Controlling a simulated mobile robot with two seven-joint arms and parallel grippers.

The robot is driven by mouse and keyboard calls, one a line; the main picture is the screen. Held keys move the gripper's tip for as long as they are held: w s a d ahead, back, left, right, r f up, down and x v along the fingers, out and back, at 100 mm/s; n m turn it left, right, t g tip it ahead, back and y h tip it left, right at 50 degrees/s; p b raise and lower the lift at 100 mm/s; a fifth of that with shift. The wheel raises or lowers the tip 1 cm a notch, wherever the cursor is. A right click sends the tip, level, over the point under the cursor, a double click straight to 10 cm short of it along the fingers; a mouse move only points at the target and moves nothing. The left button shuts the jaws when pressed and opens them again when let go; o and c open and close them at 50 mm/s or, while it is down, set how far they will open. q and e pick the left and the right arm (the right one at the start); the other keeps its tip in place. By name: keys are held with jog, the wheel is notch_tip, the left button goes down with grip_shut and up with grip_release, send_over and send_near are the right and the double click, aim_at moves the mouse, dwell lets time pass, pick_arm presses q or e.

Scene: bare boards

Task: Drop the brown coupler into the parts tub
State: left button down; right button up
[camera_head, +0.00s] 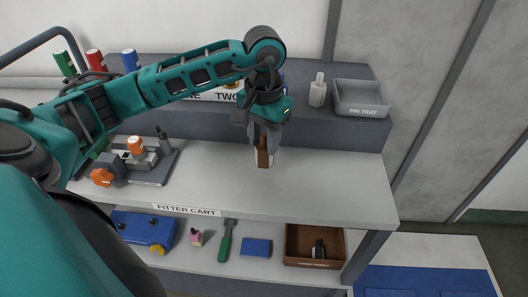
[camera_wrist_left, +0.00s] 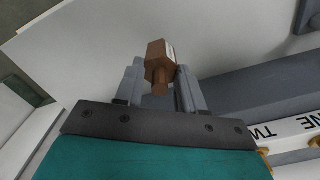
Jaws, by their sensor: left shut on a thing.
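My left gripper (camera_head: 264,150) is shut on the brown coupler (camera_head: 263,156) and holds it over the middle of the cart's upper top. In the left wrist view the coupler (camera_wrist_left: 159,68) sits between the two grey fingers, its wider end beyond the fingertips. A brown open tub (camera_head: 338,266) stands on the lower shelf, below and to the right of the gripper. It has a small front label too blurred to read and a dark and pale part inside. My right gripper is not in view.
A grey pin tray (camera_head: 361,98) and a white bottle (camera_head: 318,90) stand on the raised back ledge. A fixture (camera_head: 142,160) with orange knobs is at left. The lower shelf also holds a green-handled tool (camera_head: 226,243), a blue block (camera_head: 257,247) and a blue case (camera_head: 146,229).

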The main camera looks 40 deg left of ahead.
aim_at(264, 145)
pick_arm(q)
jog(key=shift+f, duration=2.15)
jog(key=shift+f, duration=0.1)
jog(key=shift+f+b, duration=0.15)
jog(key=shift+b, duration=0.15)
jog(key=c, duration=0.7)
grip_release()
jog(key=shift+r, duration=0.2)
